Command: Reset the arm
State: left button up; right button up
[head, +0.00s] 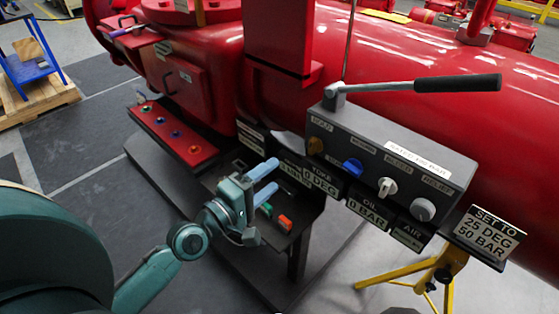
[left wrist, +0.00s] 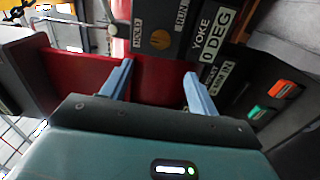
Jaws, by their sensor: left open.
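My left gripper (head: 270,178) is open and empty, its two pale blue fingers pointing toward the front of the valve stand, below and left of the grey control box (head: 393,160). In the left wrist view the fingers (left wrist: 159,70) are spread apart with nothing between them; the red surface and the display labels lie beyond. The YOKE display (head: 318,184) reads 0 DEG and the OIL display (head: 367,213) reads 0 BAR. A pump lever with a black grip (head: 458,83) extends right above the box. My right gripper is not seen.
The box carries a brown knob (head: 316,145), a blue knob (head: 353,168), a white knob (head: 387,187) and a grey knob (head: 423,209). Orange (head: 285,223) and green items sit on the dark shelf near my gripper. A sign (head: 488,237) reads SET TO 25 DEG 50 BAR.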

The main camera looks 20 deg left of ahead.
pick_arm(q)
jog(key=shift+f, duration=0.1)
jog(key=s+d+f+m+g+y+p, duration=0.1)
jog(key=s+d+f+m+g, duration=0.2)
jog(key=s+f+m, duration=0.3)
jog(key=s+d+f+m+g+y+p, duration=0.1)
jog(key=s+d+f+m+g, duration=0.2)
jog(key=s+f+m, duration=0.4)
notch_tip(320, 180, down, 3)
jog(key=m, duration=0.3)
jog(key=shift+s+d+r+y, duration=0.2)
jog(key=shift+y, duration=0.2)
